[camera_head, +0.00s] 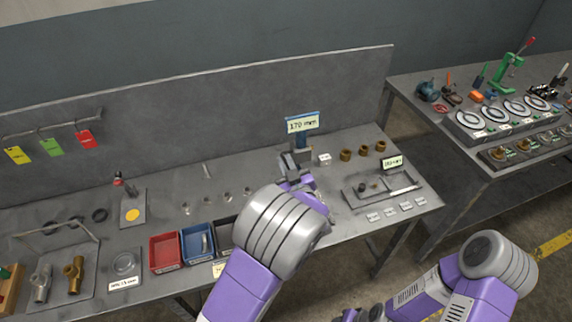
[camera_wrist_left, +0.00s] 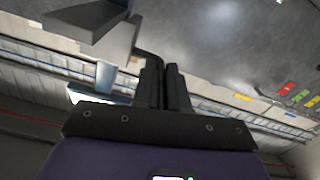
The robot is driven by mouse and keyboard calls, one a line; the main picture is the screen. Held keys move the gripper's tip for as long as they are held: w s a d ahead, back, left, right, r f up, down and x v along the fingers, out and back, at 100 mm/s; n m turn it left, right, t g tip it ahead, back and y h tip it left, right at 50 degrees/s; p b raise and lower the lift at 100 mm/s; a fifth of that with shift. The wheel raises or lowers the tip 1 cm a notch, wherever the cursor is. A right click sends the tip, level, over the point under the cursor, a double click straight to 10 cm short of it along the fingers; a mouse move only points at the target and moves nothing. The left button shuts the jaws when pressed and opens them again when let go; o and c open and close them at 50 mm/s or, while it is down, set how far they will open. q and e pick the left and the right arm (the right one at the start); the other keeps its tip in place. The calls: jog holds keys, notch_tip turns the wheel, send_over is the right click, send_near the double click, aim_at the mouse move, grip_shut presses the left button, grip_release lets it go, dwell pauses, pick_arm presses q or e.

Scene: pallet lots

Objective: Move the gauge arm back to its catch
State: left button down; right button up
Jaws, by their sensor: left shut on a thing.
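The gauge (camera_head: 302,146) stands toward the back of the bench, a grey-blue upright with a "170 mm" sign (camera_head: 302,124) on top. My left gripper (camera_head: 297,183) is low in front of it, partly hidden by my own wrist. In the left wrist view the two dark fingers (camera_wrist_left: 165,72) are shut on a thin dark bent rod (camera_wrist_left: 146,57), which appears to be the gauge arm. A grey angular metal part (camera_wrist_left: 97,22) is beside the rod. I cannot make out the catch. My right arm shows at lower right, but its gripper is out of view.
Red (camera_head: 165,252) and blue (camera_head: 197,243) bins stand left of my left arm. A grey tray (camera_head: 365,200) lies to the right, with brass bushings (camera_head: 362,152) behind it. A back panel (camera_head: 200,115) closes the bench's rear. A second bench (camera_head: 480,160) stands at right.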

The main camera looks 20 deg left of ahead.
pick_arm(q)
jog(key=shift+r, duration=0.3)
jog(key=c, duration=1.3)
grip_release()
jog(key=shift+c, duration=0.2)
jog(key=shift+o, duration=0.9)
jog(key=v, duration=0.7)
jog(key=shift+s+d+p, duration=0.2)
jog(key=shift+s+p, duration=0.05)
jog(key=shift+p, duration=0.05)
jog(key=shift+f, duration=0.1)
